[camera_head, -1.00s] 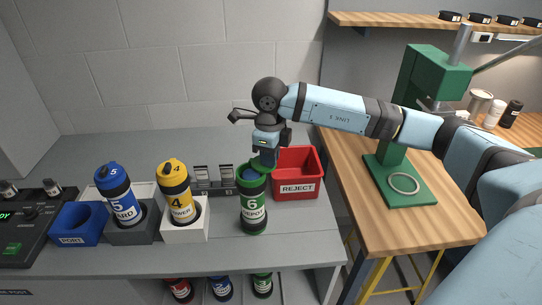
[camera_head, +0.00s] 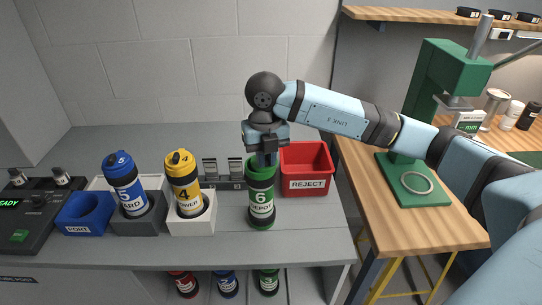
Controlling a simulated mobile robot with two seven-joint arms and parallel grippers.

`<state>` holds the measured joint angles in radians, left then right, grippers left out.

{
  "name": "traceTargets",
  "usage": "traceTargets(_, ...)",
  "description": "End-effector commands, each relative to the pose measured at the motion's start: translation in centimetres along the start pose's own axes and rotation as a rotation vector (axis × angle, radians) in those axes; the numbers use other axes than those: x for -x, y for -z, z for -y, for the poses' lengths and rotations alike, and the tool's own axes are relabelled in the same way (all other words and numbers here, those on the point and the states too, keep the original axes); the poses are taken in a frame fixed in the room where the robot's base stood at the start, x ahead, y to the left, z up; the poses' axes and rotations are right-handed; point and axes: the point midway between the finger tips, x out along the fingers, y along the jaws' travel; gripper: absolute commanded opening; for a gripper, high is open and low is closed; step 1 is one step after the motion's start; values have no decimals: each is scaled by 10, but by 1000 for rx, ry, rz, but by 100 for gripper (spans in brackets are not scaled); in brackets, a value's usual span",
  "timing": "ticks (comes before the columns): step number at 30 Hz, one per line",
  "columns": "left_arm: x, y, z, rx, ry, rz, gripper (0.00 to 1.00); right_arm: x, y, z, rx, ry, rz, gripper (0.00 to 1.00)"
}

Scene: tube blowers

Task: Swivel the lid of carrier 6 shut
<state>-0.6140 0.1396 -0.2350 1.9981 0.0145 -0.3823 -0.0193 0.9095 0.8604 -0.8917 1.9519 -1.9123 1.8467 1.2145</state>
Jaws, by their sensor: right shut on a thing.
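Carrier 6 (camera_head: 261,205) is a green and black cylinder with a white "6 DEPOT" label, standing upright on the grey bench. Its top rim (camera_head: 262,171) is partly hidden by my right gripper (camera_head: 265,159), which points down onto it. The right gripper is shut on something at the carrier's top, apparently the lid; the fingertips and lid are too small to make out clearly. My left gripper is not in view.
The red REJECT bin (camera_head: 307,172) stands close to the right of carrier 6. Yellow carrier 4 (camera_head: 184,183) and blue carrier 5 (camera_head: 125,185) lean in holders to the left. A blue PORT cup (camera_head: 88,213) is farther left. Bench front is clear.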

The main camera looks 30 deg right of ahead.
Motion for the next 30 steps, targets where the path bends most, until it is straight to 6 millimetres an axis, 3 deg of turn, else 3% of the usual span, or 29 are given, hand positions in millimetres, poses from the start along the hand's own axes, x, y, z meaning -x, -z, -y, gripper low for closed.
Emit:
traceTargets(12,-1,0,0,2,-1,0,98,1,-1,-11,-211,-1,0,0)
traceTargets(30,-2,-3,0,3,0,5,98,1,-2,-13,-250,-1,1,0)
